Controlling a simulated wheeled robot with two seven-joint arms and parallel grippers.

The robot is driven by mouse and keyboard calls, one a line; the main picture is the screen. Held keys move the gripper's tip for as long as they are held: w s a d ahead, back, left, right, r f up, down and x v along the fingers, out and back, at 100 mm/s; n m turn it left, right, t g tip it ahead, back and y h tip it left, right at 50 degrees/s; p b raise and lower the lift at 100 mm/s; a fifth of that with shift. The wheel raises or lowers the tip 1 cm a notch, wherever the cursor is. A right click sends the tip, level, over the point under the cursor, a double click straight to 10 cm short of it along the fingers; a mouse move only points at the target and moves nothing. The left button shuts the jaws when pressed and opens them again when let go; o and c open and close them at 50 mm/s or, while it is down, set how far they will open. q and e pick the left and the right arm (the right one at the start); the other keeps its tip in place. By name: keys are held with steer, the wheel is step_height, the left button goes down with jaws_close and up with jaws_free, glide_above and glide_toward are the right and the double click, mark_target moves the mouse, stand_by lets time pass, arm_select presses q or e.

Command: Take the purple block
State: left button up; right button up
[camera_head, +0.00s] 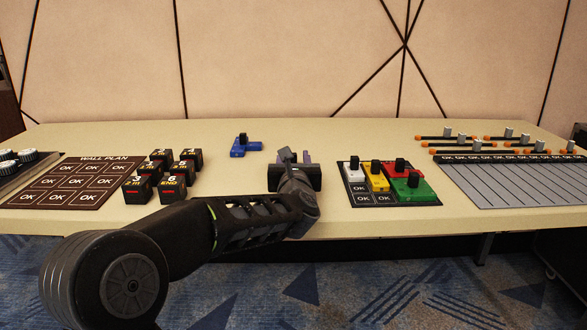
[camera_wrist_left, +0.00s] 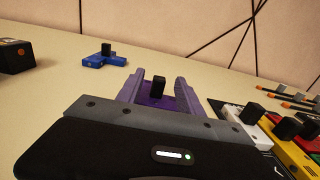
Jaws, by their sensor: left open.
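The purple block (camera_wrist_left: 152,101) with a black knob (camera_wrist_left: 158,87) on top lies on the table in the left wrist view. It sits between the two fingers of my left gripper (camera_wrist_left: 160,79), which is open. The fingers stand on either side of the block, and its near part is hidden by the gripper body. I cannot tell whether either finger touches it. In the head view my left gripper (camera_head: 296,156) is over the middle of the table and hides most of the block. My right gripper is not in view.
A blue block (camera_head: 241,148) with a black knob lies behind and left. A dark tray (camera_head: 361,199) with white, yellow, red and green blocks is close on the right. Several black cubes (camera_head: 137,188) and the wall plan board (camera_head: 60,190) are left. A striped board (camera_head: 515,185) is far right.

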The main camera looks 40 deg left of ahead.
arm_select(q)
steer(key=x, duration=0.5)
steer(key=shift+w+a, duration=0.25)
steer(key=shift+w, duration=0.05)
jaws_close()
stand_by(0.5)
stand_by(0.4)
